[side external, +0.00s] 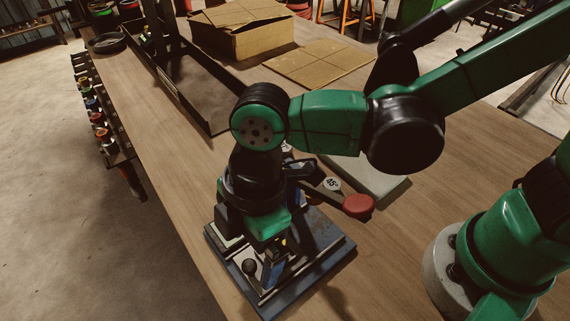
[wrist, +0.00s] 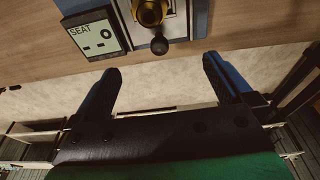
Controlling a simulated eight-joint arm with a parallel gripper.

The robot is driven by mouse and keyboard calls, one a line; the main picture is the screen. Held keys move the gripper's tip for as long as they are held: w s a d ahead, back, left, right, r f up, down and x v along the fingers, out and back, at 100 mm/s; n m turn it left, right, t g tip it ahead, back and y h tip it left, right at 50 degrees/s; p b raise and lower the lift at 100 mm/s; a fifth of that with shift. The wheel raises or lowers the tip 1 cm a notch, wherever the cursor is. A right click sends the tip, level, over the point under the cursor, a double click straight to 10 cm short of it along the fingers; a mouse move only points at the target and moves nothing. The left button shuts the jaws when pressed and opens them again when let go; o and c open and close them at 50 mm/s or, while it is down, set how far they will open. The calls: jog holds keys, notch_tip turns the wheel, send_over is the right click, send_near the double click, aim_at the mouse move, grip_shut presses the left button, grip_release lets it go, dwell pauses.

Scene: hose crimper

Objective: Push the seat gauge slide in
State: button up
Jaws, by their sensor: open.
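A black ball knob (wrist: 159,45) sits at the near end of a pale metal strip, below a brass fitting (wrist: 150,12) in the wrist view. It looks like the handle of the seat gauge slide; it also shows in the side view (side external: 249,267), near the front edge of the crimper's blue base (side external: 330,262). A panel marked SEAT (wrist: 95,33) lies left of it, with a ring and two dashes. My gripper (wrist: 161,66) is open and empty, its two blue-black fingers spread either side of the knob in the picture. I cannot tell any contact. My wrist hides much of the crimper in the side view.
A lever with a red knob (side external: 358,205) sticks out right of the crimper, near a round 45° label (side external: 331,184). Flat cardboard (side external: 320,62), a box (side external: 240,38) and a dark tray (side external: 195,95) lie farther back. The bench's left edge is close to the base.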

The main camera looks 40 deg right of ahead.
aim_at(252, 262)
jog(key=shift+r, duration=2.25)
